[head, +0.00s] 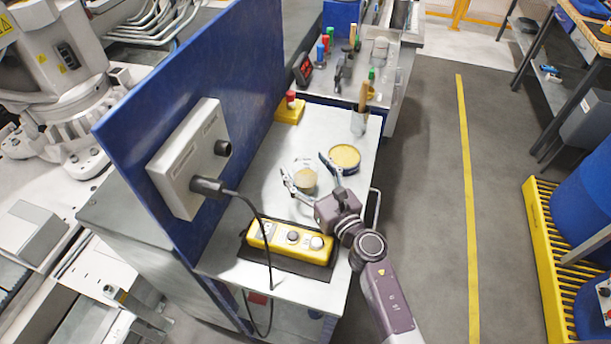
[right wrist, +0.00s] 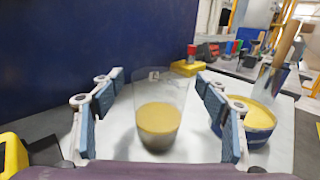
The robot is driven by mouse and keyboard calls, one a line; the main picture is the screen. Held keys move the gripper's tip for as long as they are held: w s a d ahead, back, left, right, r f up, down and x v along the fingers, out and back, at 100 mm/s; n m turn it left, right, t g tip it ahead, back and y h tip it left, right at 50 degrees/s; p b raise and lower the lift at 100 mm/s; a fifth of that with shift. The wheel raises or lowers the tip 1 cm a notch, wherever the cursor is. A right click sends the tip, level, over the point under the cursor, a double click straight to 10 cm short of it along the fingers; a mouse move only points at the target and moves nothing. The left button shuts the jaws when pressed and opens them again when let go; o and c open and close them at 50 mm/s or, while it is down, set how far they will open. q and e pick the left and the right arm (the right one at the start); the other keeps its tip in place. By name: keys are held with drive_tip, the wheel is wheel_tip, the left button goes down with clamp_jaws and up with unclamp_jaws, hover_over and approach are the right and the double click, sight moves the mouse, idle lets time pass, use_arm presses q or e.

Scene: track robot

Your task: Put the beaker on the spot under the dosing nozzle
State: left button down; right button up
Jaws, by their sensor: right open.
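The clear beaker (head: 305,180) holds yellowish contents and stands upright on the pale worktop (head: 250,190). It also shows in the right wrist view (right wrist: 158,122), in the middle between the fingers. My right gripper (head: 304,165) is open, with one finger on each side of the beaker. In the right wrist view my right gripper (right wrist: 158,90) shows a gap between each finger and the glass. My left gripper is in neither view. I cannot make out the dosing nozzle or the spot under it for certain.
A blue-sided tub (head: 345,158) of yellow material stands close to the right finger. A yellow button box (head: 290,242) lies at the near edge. A blue panel (head: 220,90) with a grey box (head: 190,165) borders the left. A red-topped yellow button (head: 290,108) sits farther back.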

drive_tip(key=shift+w+a, duration=0.1)
drive_tip(key=shift+w, duration=0.05)
drive_tip(key=c, duration=1.5)
drive_tip(key=shift+r, duration=0.2)
